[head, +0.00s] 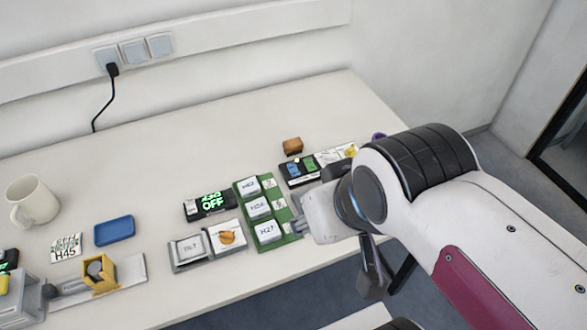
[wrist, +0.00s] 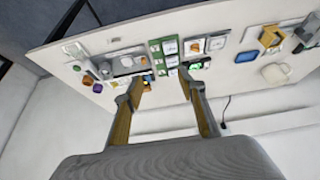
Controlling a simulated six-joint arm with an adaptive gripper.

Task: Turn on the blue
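A black panel (head: 285,172) with a blue switch-like part (head: 294,166) and a green one (head: 308,163) sits at the back right of the table in the head view. The blue part's state is too small to tell. My gripper (head: 300,226) is by the right edge of the green board, partly hidden by my own wrist. In the wrist view my gripper (wrist: 160,90) is open, with its two fingers well apart and nothing between them. The panel is hard to make out there, partly behind a finger.
A green board (head: 283,216) with labelled white blocks lies beside my gripper. The table's back is clear.

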